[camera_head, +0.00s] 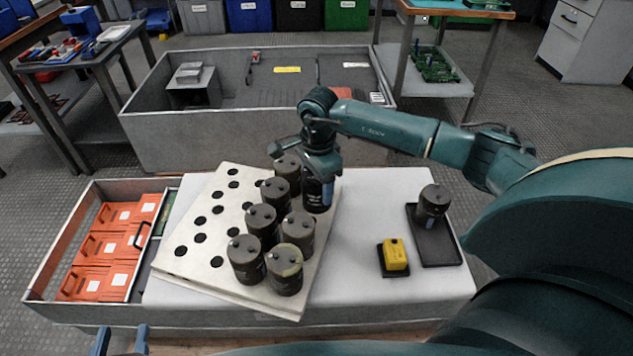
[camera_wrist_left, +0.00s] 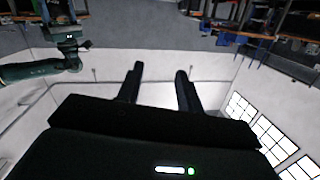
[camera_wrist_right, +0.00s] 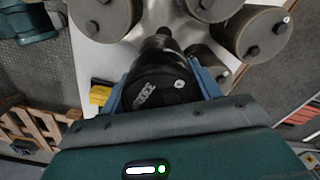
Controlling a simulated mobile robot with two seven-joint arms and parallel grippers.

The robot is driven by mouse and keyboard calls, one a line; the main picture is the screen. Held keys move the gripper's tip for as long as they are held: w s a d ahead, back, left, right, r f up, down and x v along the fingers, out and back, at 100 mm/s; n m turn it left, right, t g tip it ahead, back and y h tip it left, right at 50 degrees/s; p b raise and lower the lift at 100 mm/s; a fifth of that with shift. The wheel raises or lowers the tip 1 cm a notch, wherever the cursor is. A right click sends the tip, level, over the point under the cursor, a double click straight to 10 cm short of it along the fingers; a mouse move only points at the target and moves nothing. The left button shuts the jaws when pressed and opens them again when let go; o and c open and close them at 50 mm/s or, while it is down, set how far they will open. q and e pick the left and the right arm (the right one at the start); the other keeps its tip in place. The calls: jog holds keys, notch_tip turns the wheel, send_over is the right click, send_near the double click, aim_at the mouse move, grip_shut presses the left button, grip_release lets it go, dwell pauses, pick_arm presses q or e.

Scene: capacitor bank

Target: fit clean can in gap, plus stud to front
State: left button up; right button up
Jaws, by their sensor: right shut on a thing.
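A dark, clean-looking can (camera_head: 319,194) is in my right gripper (camera_head: 318,165), upright at the right side of the perforated plate (camera_head: 205,205). In the right wrist view, its black top (camera_wrist_right: 160,92) shows between the blue fingers, with a bright stud mark on its right part. Several dusty grey-brown cans stand on the plate beside it, such as one at front left (camera_head: 247,260) and one with a paler top (camera_head: 285,272). I cannot tell whether the held can's base touches the plate. My left gripper (camera_head: 121,341) is open and empty at the bottom left.
Another dusty can (camera_head: 433,204) stands on a black tray (camera_head: 440,251) at the right. A yellow block (camera_head: 395,254) sits on a small dark base nearby. Orange boxes (camera_head: 105,245) fill a bin at left. A grey walled container (camera_head: 190,138) stands behind the table.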

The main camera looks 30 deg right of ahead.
jog(key=shift+w+a, duration=0.55)
jog(key=shift+a, duration=0.05)
jog(key=shift+a+f+m, duration=0.1)
jog(key=shift+f+m, duration=0.05)
jog(key=shift+m, duration=0.15)
notch_tip(320, 180, down, 3)
jog(key=shift+r+b, duration=0.1)
jog(key=shift+b, duration=1.05)
jog(key=shift+f+b, duration=0.65)
jog(key=shift+f, duration=0.3)
pick_arm(q)
jog(key=shift+s+m+t+h, duration=0.1)
jog(key=shift+m+t+h, duration=0.6)
jog(key=shift+t+h, duration=0.25)
pick_arm(e)
jog(key=shift+f, duration=0.3)
pick_arm(q)
jog(key=shift+r, duration=0.1)
jog(key=shift+f+b, duration=0.45)
jog(key=shift+b, duration=0.3)
pick_arm(e)
jog(key=shift+f, duration=0.75)
